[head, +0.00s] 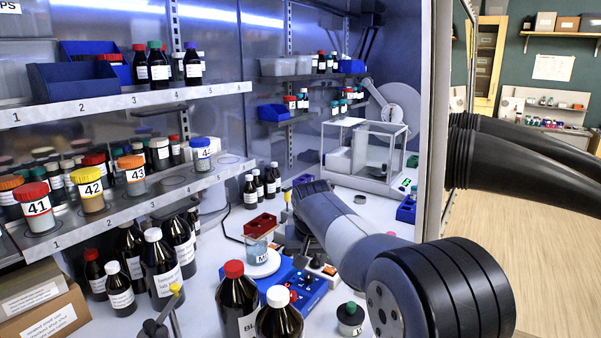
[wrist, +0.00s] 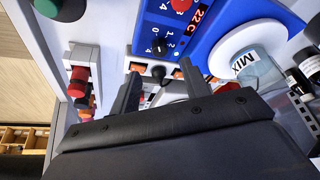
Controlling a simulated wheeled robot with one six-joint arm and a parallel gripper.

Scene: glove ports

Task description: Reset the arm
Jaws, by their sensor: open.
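My gripper (wrist: 160,82) is open, its two dark fingers apart with nothing held between them. In the wrist view the fingers point at the front edge of a blue stirrer (wrist: 187,45), which has a dial and a red "22 C" display. In the head view my arm reaches in from the lower right over the bench, and its end is low beside the blue stirrer (head: 305,290). A glass beaker marked MIX (head: 257,248) stands on the stirrer's white round plate (head: 262,266); the beaker also shows in the wrist view (wrist: 262,70).
Numbered shelves at left hold jars 41 (head: 38,208), 42 (head: 90,190) and 43 (head: 133,175). Brown bottles, including a red-capped one (head: 236,300), stand on the near bench. A glass-sided balance (head: 365,150) stands at the back. Black glove sleeves (head: 520,160) are at right.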

